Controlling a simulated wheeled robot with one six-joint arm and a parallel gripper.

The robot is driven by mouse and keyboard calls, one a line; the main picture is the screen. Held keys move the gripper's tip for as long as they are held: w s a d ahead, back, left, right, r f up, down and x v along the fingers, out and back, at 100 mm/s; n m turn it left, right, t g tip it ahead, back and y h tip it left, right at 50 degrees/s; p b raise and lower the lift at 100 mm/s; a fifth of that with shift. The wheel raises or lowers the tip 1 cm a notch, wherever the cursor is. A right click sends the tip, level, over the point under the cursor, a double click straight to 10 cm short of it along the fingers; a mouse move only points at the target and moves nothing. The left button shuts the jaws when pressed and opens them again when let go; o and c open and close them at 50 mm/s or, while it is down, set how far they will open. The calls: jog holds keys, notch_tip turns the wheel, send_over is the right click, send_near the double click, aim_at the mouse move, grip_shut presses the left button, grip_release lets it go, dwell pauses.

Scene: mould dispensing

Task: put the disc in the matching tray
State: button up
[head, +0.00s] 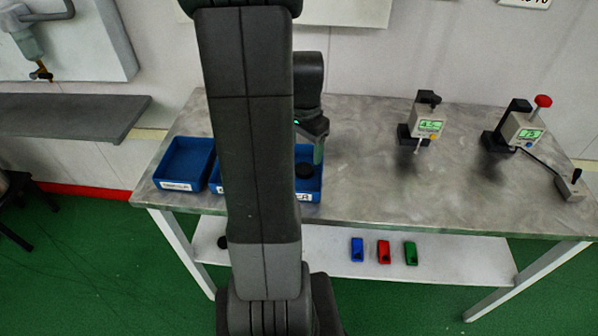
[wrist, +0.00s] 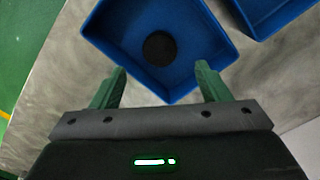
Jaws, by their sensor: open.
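A black disc (wrist: 161,48) lies flat on the floor of a blue tray (wrist: 118,57) in the wrist view. In the head view the disc (head: 304,171) shows in the rightmost blue tray (head: 312,195), partly hidden by my arm. My gripper (wrist: 162,80) is open and empty, its green fingers apart over the near side of that tray, with the disc beyond the fingertips. In the head view my arm hides most of the middle tray (head: 215,180). The left tray (head: 186,160) is empty and carries a white label that is too small to read.
The trays stand on a grey metal table (head: 380,190). Two gauges with green displays (head: 428,124) (head: 527,135) stand at the back right. Blue, red and green small items (head: 384,251) and a dark round object (head: 223,242) lie on the lower shelf. The tabletop's middle is clear.

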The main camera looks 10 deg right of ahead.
notch_tip(320, 180, up, 11)
jog(key=shift+r, duration=0.15)
dwell(0.5)
notch_tip(320, 180, down, 14)
jog(key=shift+s+r, duration=0.1)
jog(key=shift+r, duration=0.05)
notch_tip(320, 180, up, 3)
jog(key=shift+f+p, duration=0.1)
jog(key=shift+p, duration=1.15)
jog(key=shift+r+p, duration=0.35)
jog(key=shift+r, duration=0.2)
jog(key=shift+f, duration=0.15)
